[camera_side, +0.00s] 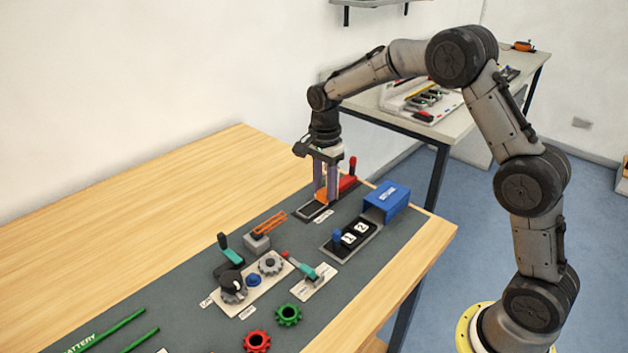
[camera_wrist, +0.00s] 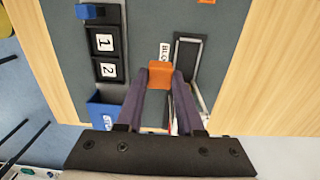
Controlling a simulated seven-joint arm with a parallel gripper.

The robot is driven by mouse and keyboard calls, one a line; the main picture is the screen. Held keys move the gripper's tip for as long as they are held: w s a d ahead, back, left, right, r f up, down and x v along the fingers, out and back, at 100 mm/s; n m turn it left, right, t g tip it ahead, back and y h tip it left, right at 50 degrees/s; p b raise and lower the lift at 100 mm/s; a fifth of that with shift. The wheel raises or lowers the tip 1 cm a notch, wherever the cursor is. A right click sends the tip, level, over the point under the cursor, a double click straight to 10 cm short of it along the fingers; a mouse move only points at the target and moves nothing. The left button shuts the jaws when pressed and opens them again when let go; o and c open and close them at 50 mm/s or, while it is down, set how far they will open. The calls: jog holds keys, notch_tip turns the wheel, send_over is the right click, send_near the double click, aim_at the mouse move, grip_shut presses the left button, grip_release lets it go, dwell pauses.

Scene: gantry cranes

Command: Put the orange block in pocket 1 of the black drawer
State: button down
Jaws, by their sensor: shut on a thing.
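My gripper (camera_side: 326,194) points down over the back of the mat and is shut on the orange block (camera_wrist: 160,75), which sits between the purple fingertips in the wrist view. The side view shows only part of the block between the fingers; its height above the mat is hard to tell. The black drawer (camera_wrist: 120,45) is pulled out of its blue housing (camera_side: 386,200), with a blue handle (camera_side: 337,236) at its outer end. Pocket 1 (camera_wrist: 103,42), nearer the handle, and pocket 2 (camera_wrist: 108,70) show white number cards and look empty.
A dark rectangular frame (camera_wrist: 188,52) with a light border lies beside the block, near a white label (camera_wrist: 165,50). A red-handled part (camera_side: 349,175) stands just behind my gripper. Gears, levers and an orange-barred grey block (camera_side: 257,243) occupy the mat farther left.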

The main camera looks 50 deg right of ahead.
jog(key=s+a+r, duration=0.2)
jog(key=s, duration=0.8)
jog(key=shift+w+f, duration=0.15)
jog(key=shift+f, duration=1.25)
jog(key=shift+w+f, duration=0.1)
jog(key=shift+f, duration=1.25)
jog(key=shift+f, duration=0.75)
jog(key=shift+c, duration=2.3)
grip_release()
notch_tip(320, 180, up, 7)
